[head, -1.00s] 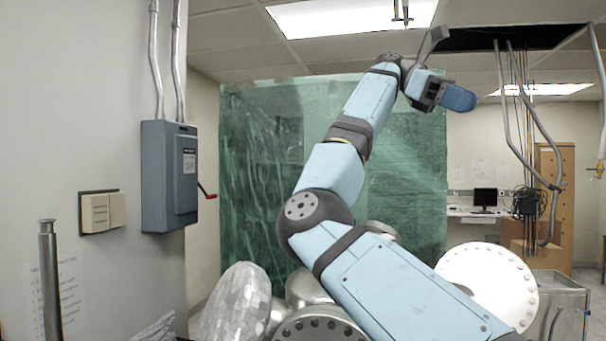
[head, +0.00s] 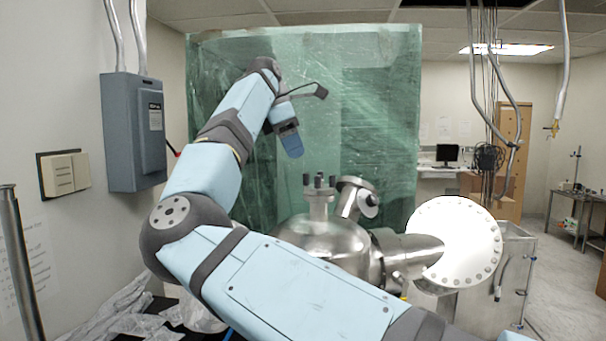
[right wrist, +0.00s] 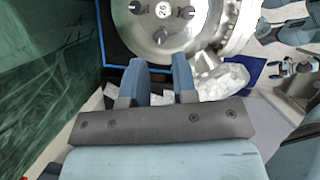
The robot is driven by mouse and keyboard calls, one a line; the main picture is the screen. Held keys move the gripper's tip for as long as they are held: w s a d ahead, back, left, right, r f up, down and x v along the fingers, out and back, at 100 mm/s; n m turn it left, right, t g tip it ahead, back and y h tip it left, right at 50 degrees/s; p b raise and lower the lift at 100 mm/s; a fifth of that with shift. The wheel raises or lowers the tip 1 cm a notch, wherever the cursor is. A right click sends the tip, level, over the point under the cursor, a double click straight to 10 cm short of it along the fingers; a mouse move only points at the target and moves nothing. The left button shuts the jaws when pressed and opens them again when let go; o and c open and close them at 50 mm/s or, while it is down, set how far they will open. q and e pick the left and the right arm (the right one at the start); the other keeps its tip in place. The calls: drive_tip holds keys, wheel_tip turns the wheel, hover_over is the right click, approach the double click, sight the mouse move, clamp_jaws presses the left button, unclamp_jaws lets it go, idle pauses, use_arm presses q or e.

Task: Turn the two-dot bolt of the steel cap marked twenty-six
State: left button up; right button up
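The steel cap (right wrist: 173,25) marked 26 is at the top of the right wrist view, partly cut off. Dark bolts stand around its number; one bolt (right wrist: 158,37) is nearest my fingers. Their dots are too small to read. My right gripper (right wrist: 158,75) is open and empty, its two blue fingers apart, short of the cap in the picture. In the head view my right gripper (head: 291,143) points down, above and left of a steel port (head: 319,195) topped with dark bolts. I cannot read a number there. Parts that may be my left gripper (right wrist: 285,70) show small in the right wrist view.
The domed steel vessel (head: 322,240) carries an angled side port (head: 357,198) and a large white round flange (head: 465,240). A green plastic curtain (head: 380,110) hangs behind. A grey switch box (head: 135,130) is on the left wall. Pipes and cables hang at right.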

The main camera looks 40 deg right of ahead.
sight(306, 179)
drive_tip(key=x, duration=0.5)
drive_tip(key=shift+s+d+f, duration=0.15)
drive_tip(key=shift+f, duration=0.05)
clamp_jaws()
